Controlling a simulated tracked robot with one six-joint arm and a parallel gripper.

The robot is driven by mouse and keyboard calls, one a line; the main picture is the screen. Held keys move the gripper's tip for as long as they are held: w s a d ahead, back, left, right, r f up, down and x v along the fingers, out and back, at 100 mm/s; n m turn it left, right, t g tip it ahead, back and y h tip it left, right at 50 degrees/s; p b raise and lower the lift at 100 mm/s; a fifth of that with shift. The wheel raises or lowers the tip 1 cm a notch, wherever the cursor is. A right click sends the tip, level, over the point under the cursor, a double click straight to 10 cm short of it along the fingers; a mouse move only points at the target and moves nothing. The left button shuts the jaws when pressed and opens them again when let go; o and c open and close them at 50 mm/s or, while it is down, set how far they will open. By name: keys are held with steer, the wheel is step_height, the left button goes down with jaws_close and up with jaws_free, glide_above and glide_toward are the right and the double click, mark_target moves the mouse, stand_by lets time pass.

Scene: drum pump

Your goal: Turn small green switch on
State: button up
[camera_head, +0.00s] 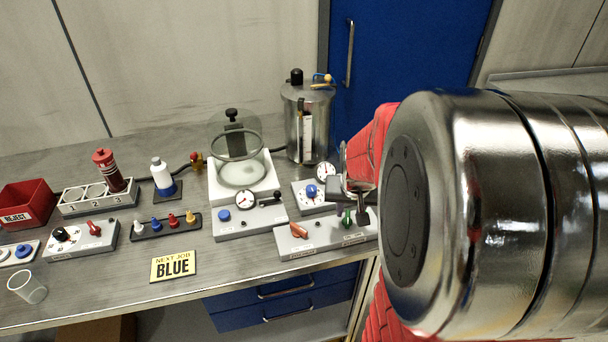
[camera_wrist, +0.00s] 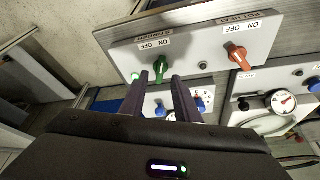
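The small green switch (camera_head: 347,219) sits on the right part of a grey control box (camera_head: 318,240) at the table's front right. In the wrist view the green switch (camera_wrist: 160,66) is seen upside down, below ON and OFF labels. My gripper (camera_head: 361,214) is over that end of the box. In the wrist view my gripper (camera_wrist: 160,77) is open, one fingertip on each side of the green switch. I cannot tell whether they touch it.
An orange-red switch (camera_head: 298,230) is on the same box, to the left. A box with a blue knob and gauge (camera_head: 312,191) stands close behind. A glass-domed unit (camera_head: 238,170) and steel drum (camera_head: 307,120) stand further back. My arm hides the table's right end.

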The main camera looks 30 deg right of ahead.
mark_target(348, 217)
steer(key=shift+x, duration=1.7)
steer(key=shift+c, duration=0.5)
jaws_close()
